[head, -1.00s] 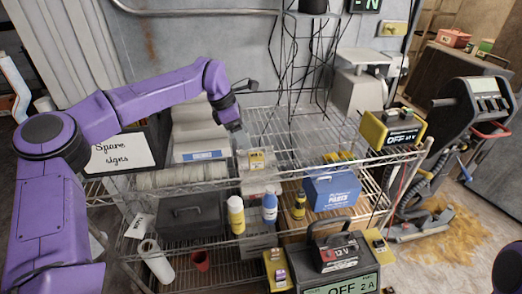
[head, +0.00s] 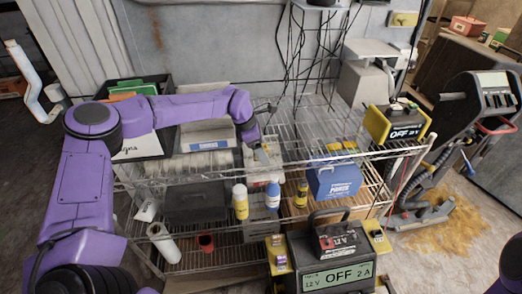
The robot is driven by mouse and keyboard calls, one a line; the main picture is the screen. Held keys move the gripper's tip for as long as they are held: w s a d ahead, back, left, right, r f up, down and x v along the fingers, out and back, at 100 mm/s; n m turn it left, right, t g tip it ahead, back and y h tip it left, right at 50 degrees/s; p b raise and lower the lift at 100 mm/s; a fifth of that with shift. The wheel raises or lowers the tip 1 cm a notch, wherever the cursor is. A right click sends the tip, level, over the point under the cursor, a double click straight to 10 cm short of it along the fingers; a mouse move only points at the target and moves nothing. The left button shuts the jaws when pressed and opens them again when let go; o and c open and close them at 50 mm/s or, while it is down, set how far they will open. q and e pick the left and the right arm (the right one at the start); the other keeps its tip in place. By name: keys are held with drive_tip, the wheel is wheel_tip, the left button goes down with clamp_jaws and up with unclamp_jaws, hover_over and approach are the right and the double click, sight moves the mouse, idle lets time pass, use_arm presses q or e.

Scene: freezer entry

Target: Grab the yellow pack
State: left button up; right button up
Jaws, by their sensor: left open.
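My left gripper (head: 262,156) reaches down over the upper wire shelf (head: 300,150), at a whitish box (head: 263,173). It is open. The small yellow pack seen there earlier is now mostly or fully hidden behind the gripper; I cannot tell whether the fingers stand around it or touch it. My right gripper is out of view; only a purple part of my right arm shows at the lower right edge.
A blue parts box (head: 336,181), a yellow battery charger (head: 395,122), a yellow bottle (head: 240,201) and a blue bottle (head: 272,195) stand on the rack. A sign box (head: 140,145) is left of the gripper. A large charger (head: 332,262) stands in front.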

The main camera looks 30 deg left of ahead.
use_arm(q)
drive_tip(key=shift+s+r, duration=0.1)
drive_tip(key=shift+s, duration=0.05)
drive_tip(key=c, duration=1.1)
